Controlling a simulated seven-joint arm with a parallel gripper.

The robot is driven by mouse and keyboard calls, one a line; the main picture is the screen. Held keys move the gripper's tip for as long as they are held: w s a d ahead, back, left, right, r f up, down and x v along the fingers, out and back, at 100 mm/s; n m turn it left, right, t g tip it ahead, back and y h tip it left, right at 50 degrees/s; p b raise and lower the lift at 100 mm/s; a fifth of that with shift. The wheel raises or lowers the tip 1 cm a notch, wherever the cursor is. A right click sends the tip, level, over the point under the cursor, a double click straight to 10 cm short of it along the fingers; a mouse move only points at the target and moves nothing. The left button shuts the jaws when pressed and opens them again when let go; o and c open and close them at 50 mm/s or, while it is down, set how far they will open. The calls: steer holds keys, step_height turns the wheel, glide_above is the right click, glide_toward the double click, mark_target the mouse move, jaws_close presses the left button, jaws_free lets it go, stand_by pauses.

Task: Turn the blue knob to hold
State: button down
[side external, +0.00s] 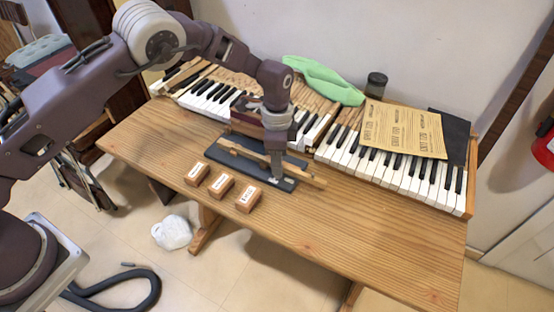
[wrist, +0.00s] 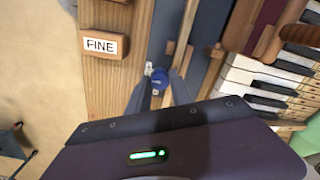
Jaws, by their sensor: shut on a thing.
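A blue knob (wrist: 158,78) shows in the wrist view between my fingertips, on a dark blue-grey panel (wrist: 213,30). In the side external view the panel (side external: 222,157) lies on the wooden table, and the knob is hidden behind my fingers. My gripper (side external: 276,178) points down at the panel's right end. In the wrist view my gripper (wrist: 158,86) is shut on the knob, one finger on each side. A small light label with markings lies on the panel beside the knob; I cannot read it.
Wooden blocks with white labels, one reading FINE (wrist: 100,44), stand in front of the panel. A wooden bar (side external: 305,176) lies along the panel. Piano keyboards (side external: 370,168), papers (side external: 405,128) and a green cloth (side external: 322,78) are behind. The table's right front (side external: 370,235) is clear.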

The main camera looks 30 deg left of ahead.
steer(key=n, duration=0.4)
steer(key=shift+n, duration=0.3)
steer(key=n, duration=0.9)
steer(key=shift+n, duration=1.9)
steer(key=c, duration=1.2)
jaws_free()
steer(key=shift+o, duration=0.2)
step_height(320, 180, up, 7)
steer(key=shift+r, duration=0.1)
